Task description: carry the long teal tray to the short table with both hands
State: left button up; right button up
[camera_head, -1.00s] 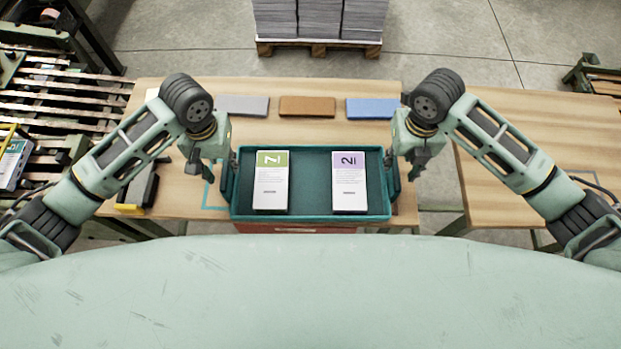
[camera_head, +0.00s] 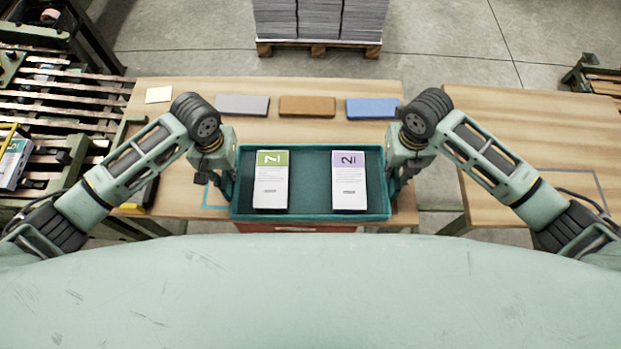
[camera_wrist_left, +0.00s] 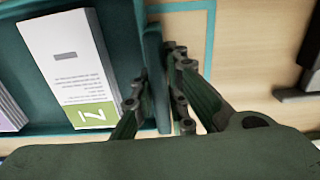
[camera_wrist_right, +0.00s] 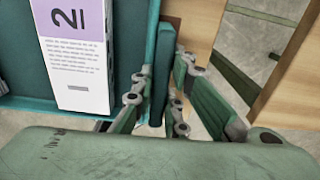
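The long teal tray (camera_head: 310,216) lies on the wooden table at the near edge. It holds a stack of sheets with a green label (camera_head: 270,182) and a stack with a purple label (camera_head: 349,182). My left gripper (camera_head: 226,185) is at the tray's left end; in the left wrist view its fingers (camera_wrist_left: 157,95) stand apart on either side of the raised end piece. My right gripper (camera_head: 396,180) is at the right end, its fingers (camera_wrist_right: 160,95) likewise astride the end piece. Firm contact is not visible. A second wooden table (camera_head: 530,120) stands at the right.
Grey (camera_head: 242,105), brown (camera_head: 307,106) and blue (camera_head: 372,108) blocks lie behind the tray on the first table (camera_head: 180,100). A gap separates the two tables. The second table's visible top is mostly clear, with a grey outline (camera_head: 598,185). A slatted rack (camera_head: 60,100) stands left.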

pick_arm(q)
grip_shut()
pick_arm(e)
grip_shut()
pick_arm(q)
jog(key=shift+w+r, duration=0.1)
jog(key=shift+r, duration=0.05)
pick_arm(e)
jog(key=shift+w+r, duration=0.1)
jog(key=shift+r, duration=0.05)
pick_arm(q)
jog(key=shift+r, duration=0.1)
pick_arm(e)
jog(key=shift+r, duration=0.1)
